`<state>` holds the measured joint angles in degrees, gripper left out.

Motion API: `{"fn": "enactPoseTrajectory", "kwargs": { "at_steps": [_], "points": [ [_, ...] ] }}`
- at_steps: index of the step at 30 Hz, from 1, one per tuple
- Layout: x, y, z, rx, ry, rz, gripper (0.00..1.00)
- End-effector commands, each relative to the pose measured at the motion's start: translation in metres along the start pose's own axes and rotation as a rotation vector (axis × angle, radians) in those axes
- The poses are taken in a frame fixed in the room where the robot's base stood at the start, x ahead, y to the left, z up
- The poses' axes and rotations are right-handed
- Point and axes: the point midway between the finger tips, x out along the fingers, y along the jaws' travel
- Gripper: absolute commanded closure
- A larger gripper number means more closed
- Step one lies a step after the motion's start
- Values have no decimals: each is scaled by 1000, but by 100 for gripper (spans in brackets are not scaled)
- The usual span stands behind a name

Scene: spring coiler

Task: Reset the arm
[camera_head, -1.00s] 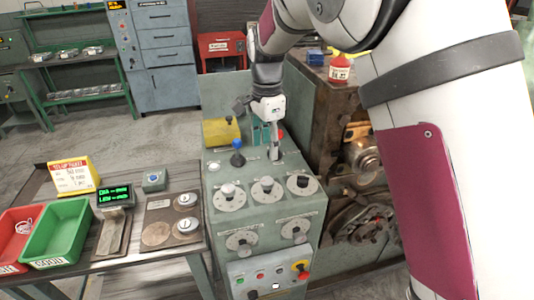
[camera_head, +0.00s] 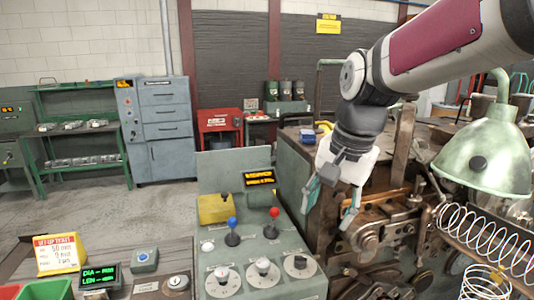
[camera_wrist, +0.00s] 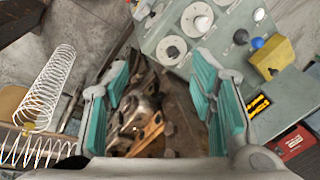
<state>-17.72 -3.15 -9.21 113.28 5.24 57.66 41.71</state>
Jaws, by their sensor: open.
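My gripper (camera_head: 330,203) hangs at the end of my arm above the left part of the brown spring coiler (camera_head: 385,235), just right of the green control console (camera_head: 272,255). In the wrist view my gripper (camera_wrist: 162,95) has its teal finger pads wide apart, with nothing between them. Machine parts show below and beyond the fingers. On the console stand a blue-knobbed lever (camera_head: 232,230) and a red-knobbed lever (camera_head: 272,222), both apart from my gripper.
White coiled springs (camera_head: 490,240) and a green lamp (camera_head: 484,158) stand at the right. A yellow block (camera_head: 213,208) and a lit display (camera_head: 259,177) sit on the console. The floor at left is clear.

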Motion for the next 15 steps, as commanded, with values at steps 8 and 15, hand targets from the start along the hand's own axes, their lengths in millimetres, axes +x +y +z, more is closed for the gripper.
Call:
{"fn": "enactPoseTrajectory", "kwargs": {
  "at_steps": [8,15],
  "points": [
    [-43,82,42,-290,133,-51,49],
    [-50,138,81,-527,259,-20,49]
  ]
}}
